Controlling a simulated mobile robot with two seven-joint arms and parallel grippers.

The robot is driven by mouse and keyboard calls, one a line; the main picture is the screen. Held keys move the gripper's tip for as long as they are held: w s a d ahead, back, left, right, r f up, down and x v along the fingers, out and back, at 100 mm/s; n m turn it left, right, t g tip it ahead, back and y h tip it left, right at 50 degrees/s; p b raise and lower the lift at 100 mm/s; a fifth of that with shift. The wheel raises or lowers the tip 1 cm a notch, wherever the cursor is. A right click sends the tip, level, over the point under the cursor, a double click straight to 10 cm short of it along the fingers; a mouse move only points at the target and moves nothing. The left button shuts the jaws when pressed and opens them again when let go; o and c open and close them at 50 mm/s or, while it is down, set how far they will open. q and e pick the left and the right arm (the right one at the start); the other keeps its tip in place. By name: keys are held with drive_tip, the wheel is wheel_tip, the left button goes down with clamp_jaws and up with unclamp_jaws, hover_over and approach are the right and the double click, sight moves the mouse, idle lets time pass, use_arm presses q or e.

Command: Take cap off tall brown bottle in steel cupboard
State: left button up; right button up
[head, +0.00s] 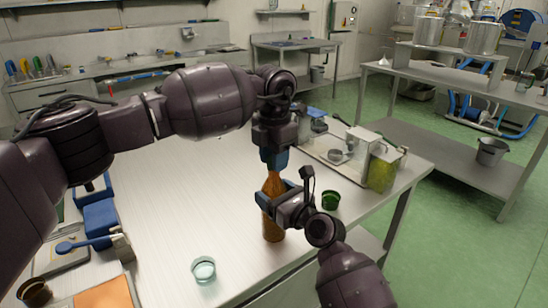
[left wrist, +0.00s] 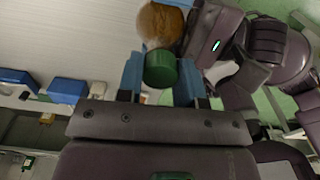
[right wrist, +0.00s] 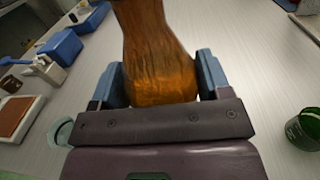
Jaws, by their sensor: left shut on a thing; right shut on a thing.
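The tall brown bottle (head: 272,228) is upright at the worktable's right side, not inside a cupboard. My right gripper (head: 286,201) is shut around its body; in the right wrist view the amber glass (right wrist: 160,65) is between the blue fingers. My left gripper (head: 274,160) comes from above, at the bottle's top. In the left wrist view its fingers are shut on the green cap (left wrist: 160,70), with the brown bottle (left wrist: 160,24) just beyond. The cap hides the neck, so I cannot tell whether the two are apart. The cap is hidden in the head view.
A green cup (head: 330,200) stands right of the bottle and a clear glass (head: 203,269) front left. Blue boxes (head: 100,217) and an orange tray (head: 104,294) lie along the left. Glass-sided equipment (head: 345,152) stands behind. The table's middle is clear.

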use_arm(q)
drive_tip(key=n, duration=0.9)
drive_tip(key=shift+r, duration=0.5)
drive_tip(key=shift+r, duration=0.65)
idle(0.5)
drive_tip(key=shift+r, duration=2)
use_arm(e)
drive_tip(key=o, duration=1.8)
